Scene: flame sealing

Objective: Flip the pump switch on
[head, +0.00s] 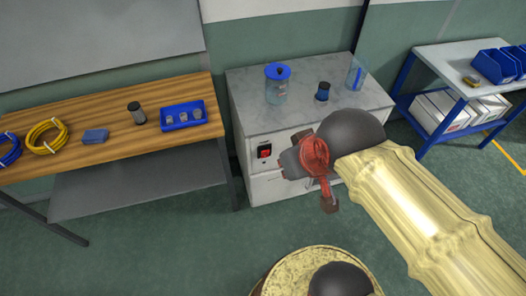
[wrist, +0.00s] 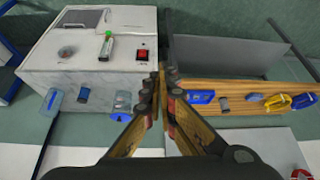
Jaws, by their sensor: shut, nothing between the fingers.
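The pump switch (head: 264,150) is a small red rocker in a dark frame on the front of a grey-white cabinet (head: 245,115). It also shows in the wrist view (wrist: 143,55), up and left of the fingertips. Which way the rocker is tipped is too small to tell. My gripper (wrist: 160,82) is shut and empty, its fingertips together. In the head view my gripper (head: 317,165) is in front of the cabinet, to the right of the switch and apart from it in the picture. It hides part of the cabinet front.
On the cabinet top stand a blue-lidded jar (head: 278,84), a small dark-and-blue bottle (head: 322,92) and a clear blue container (head: 356,75). A wooden bench (head: 105,135) with a blue tray (head: 183,116) is left. A shelf table (head: 450,58) is right.

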